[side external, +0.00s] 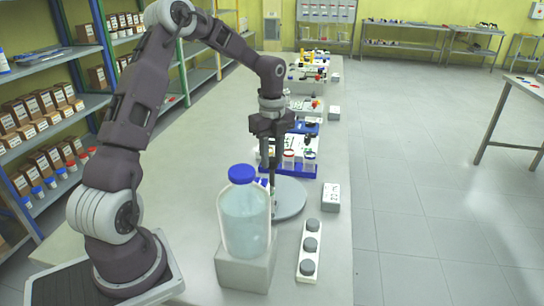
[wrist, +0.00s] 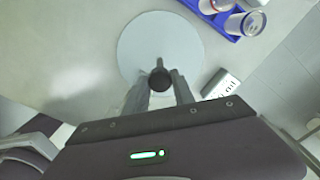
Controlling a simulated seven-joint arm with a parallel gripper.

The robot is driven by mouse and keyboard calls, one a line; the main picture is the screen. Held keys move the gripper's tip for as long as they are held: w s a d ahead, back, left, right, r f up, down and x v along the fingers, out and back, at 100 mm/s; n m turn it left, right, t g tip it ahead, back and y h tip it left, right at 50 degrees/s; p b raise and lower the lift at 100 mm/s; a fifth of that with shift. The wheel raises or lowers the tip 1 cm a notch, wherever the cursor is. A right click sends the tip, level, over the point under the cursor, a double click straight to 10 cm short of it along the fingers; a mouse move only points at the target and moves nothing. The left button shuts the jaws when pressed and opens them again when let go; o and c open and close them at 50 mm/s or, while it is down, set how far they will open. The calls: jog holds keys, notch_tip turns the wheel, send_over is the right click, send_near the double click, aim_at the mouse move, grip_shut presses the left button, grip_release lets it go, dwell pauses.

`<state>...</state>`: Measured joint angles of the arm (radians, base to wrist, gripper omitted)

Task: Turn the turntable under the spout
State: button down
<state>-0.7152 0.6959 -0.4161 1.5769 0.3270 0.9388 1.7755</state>
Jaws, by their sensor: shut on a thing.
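The turntable (side external: 292,200) is a flat, pale grey disc on the bench, partly hidden by a large bottle in the side view. In the wrist view the turntable (wrist: 140,42) lies just ahead of my fingers. My gripper (side external: 271,182) points down over its left part. In the wrist view my gripper (wrist: 160,88) has its fingers on either side of a dark round knob (wrist: 159,80), and is shut on it. The knob is at the disc's near edge; how it joins the disc is hidden. I cannot make out a spout.
A large clear bottle with a blue cap (side external: 245,215) stands on a grey block (side external: 245,268) in front. A strip with several grey round knobs (side external: 310,250) lies to the right. A labelled block (side external: 331,197) and a blue rack of jars (side external: 290,168) are close to the disc.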

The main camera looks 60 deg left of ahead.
jog(key=shift+w, duration=0.1)
jog(key=c, duration=1.1)
grip_release()
jog(key=shift+o, duration=0.2)
notch_tip(320, 180, up, 6)
jog(key=shift+r, duration=0.6)
jog(key=shift+d, duration=0.1)
